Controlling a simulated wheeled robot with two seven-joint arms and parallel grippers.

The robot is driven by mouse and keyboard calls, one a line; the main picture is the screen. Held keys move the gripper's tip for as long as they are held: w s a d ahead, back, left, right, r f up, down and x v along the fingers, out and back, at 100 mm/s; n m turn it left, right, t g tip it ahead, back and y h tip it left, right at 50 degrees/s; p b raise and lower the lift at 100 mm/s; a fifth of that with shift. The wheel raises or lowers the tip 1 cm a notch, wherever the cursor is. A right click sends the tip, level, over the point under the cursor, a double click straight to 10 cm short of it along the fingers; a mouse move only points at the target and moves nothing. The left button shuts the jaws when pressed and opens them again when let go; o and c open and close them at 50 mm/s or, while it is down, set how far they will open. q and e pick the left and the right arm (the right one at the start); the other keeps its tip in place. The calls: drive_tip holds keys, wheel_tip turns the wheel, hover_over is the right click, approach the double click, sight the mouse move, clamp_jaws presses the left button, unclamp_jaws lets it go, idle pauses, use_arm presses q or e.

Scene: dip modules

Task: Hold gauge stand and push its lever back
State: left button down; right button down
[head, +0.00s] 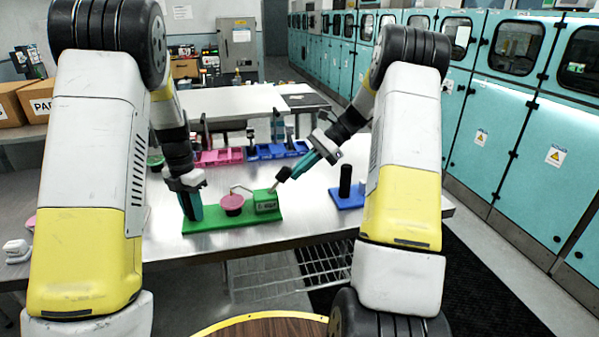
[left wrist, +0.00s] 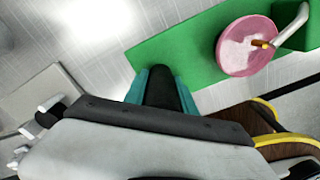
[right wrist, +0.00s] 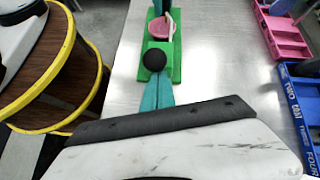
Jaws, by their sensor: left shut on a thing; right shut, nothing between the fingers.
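The gauge stand has a long green base (head: 240,229) lying on the metal table, with a pink round gauge (head: 232,203) and a green block (head: 266,201) on it. My left gripper (head: 192,207) is shut on the stand's dark post at the base's left end; the post (left wrist: 160,90) shows between the teal fingers in the left wrist view. My right gripper (head: 290,174) is shut and empty, pointing down-left at the lever above the block. In the right wrist view, the lever's black ball knob (right wrist: 155,60) is right at its fingertips; whether they touch I cannot tell.
A blue stand (head: 346,199) with a black cylinder stands to the right. Pink bins (head: 220,157) and blue bins (head: 277,150) lie behind. A small white object (head: 16,250) is at the far left. Bare table lies around the green base's front and right.

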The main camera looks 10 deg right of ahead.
sight(288, 167)
drive_tip(key=shift+a+r, duration=0.1)
drive_tip(key=shift+r, duration=0.05)
drive_tip(key=shift+a+r+h, duration=1.1)
drive_tip(key=shift+h, duration=0.6)
drive_tip(key=a+r+h, duration=0.1)
drive_tip(key=a+h, duration=0.1)
drive_tip(key=shift+r+h, duration=0.2)
drive_tip(key=shift+h, duration=0.2)
drive_tip(key=shift+a+r, duration=0.15)
drive_tip(key=shift+a, duration=0.2)
drive_tip(key=shift+a+r, duration=0.1)
drive_tip(key=shift+a, duration=0.2)
use_arm(q)
drive_tip(key=shift+d, duration=0.15)
use_arm(e)
drive_tip(key=shift+a+r, duration=0.1)
drive_tip(key=shift+a, duration=0.1)
use_arm(q)
drive_tip(key=shift+s+f, duration=0.1)
use_arm(e)
drive_tip(key=v, duration=1)
drive_tip(key=shift+a, duration=0.25)
